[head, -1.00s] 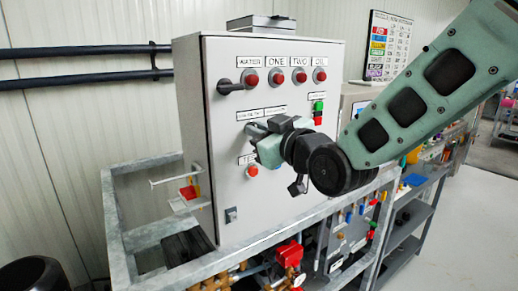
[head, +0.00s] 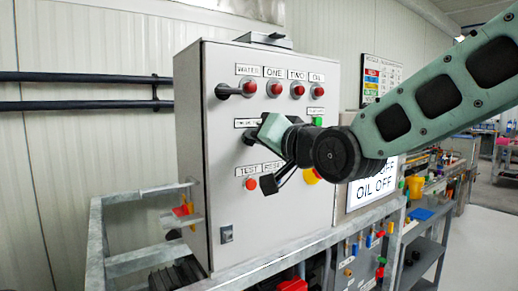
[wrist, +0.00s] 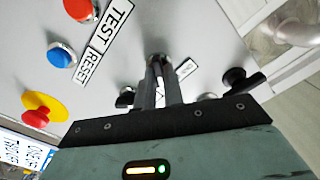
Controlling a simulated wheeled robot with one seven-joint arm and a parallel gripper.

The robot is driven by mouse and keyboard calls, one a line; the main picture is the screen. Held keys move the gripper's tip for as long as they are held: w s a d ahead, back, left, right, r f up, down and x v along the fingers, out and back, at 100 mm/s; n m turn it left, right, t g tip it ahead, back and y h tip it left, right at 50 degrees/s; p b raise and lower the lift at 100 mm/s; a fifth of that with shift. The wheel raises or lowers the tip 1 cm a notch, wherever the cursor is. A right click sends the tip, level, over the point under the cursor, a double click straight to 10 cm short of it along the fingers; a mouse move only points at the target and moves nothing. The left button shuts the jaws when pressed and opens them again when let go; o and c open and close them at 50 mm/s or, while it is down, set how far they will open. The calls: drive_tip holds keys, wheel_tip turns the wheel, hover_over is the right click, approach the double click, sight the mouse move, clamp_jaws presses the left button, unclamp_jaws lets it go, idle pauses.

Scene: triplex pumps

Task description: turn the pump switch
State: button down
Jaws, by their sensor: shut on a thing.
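The grey control cabinet (head: 195,150) stands in the middle of the head view. A black pump switch (head: 249,137) shows on its front panel, below a white label, partly hidden by my gripper (head: 254,134). In the wrist view my gripper (wrist: 157,75) has its narrow fingers close together on the dark switch (wrist: 155,60) at the panel. The fingers cover most of the switch, so its angle is hard to tell. Another black handle (head: 228,90) sits above, at the left of the red lamps, and points left.
Red lamps (head: 276,90) line the panel's top. A red TEST button (wrist: 78,9), a blue RESET button (wrist: 62,54) and a yellow-and-red emergency stop (wrist: 38,112) are near my gripper. A metal frame (head: 275,262) runs around the cabinet. A screen (head: 372,187) stands right.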

drive_tip(key=shift+f+m+b, duration=0.1)
drive_tip(key=shift+m+b, duration=0.35)
drive_tip(key=shift+m, duration=0.35)
drive_tip(key=c, duration=1.5)
unclamp_jaws()
